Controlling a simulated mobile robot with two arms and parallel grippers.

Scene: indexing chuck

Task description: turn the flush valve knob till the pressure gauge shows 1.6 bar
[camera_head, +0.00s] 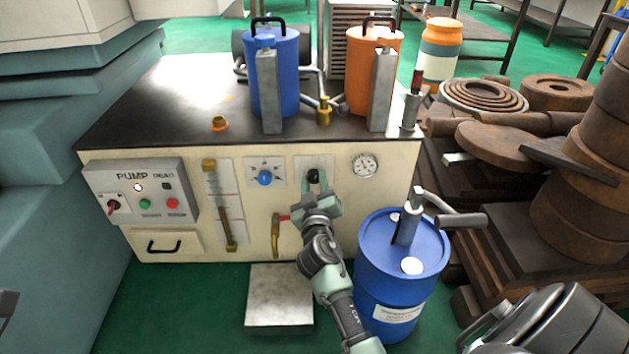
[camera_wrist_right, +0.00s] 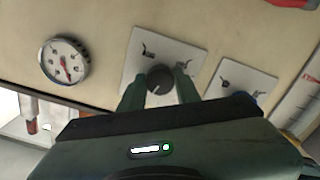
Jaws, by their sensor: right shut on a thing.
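A black knob (camera_head: 313,176) sits on a white plate on the cream front panel, right of a blue knob (camera_head: 264,178). My right gripper (camera_head: 316,192) is at the black knob from the front, its fingers on either side and shut on it. The right wrist view shows the black knob (camera_wrist_right: 160,80) between the two fingers, with a pale pointer line on its face. The round pressure gauge (camera_head: 365,166) is to the right of the knob. It also shows in the right wrist view (camera_wrist_right: 64,61), with a red needle; its scale is too small to read. My left gripper is not seen.
A blue drum (camera_head: 400,268) with a hand pump stands close right of my right forearm. A red-handled tap (camera_head: 277,232) is just left of the gripper. The pump control box (camera_head: 140,190) is further left. Blue and orange canisters stand on the bench top.

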